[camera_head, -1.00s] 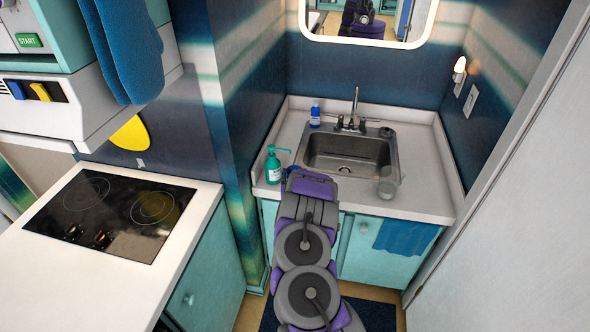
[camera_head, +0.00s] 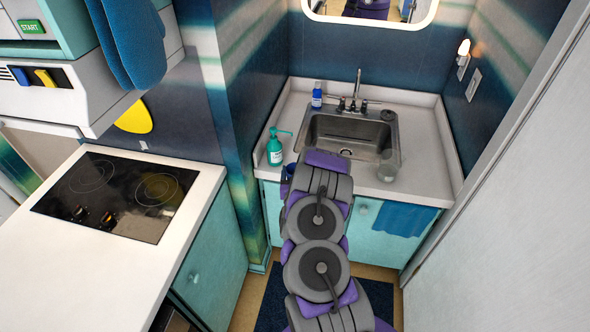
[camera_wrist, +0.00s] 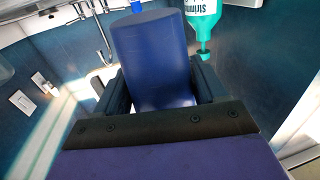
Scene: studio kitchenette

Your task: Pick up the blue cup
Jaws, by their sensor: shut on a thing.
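The blue cup (camera_wrist: 155,60) fills the middle of the wrist view, between the two dark fingers of my gripper (camera_wrist: 160,88). The gripper is shut on it. The cup looks tilted in that view, and its lower part there is partly hidden by the gripper body. In the head view only a sliver of the cup (camera_head: 285,187) shows left of my arm, by the front edge of the sink counter (camera_head: 420,188). I cannot tell whether the cup is clear of the counter.
A teal soap dispenser (camera_head: 275,150) stands close to the cup, and shows in the wrist view (camera_wrist: 203,12). A blue bottle (camera_head: 317,97) stands behind the sink (camera_head: 345,135). A clear glass (camera_head: 388,166) stands right of my arm. A stove counter (camera_head: 60,255) is at left, a wall at right.

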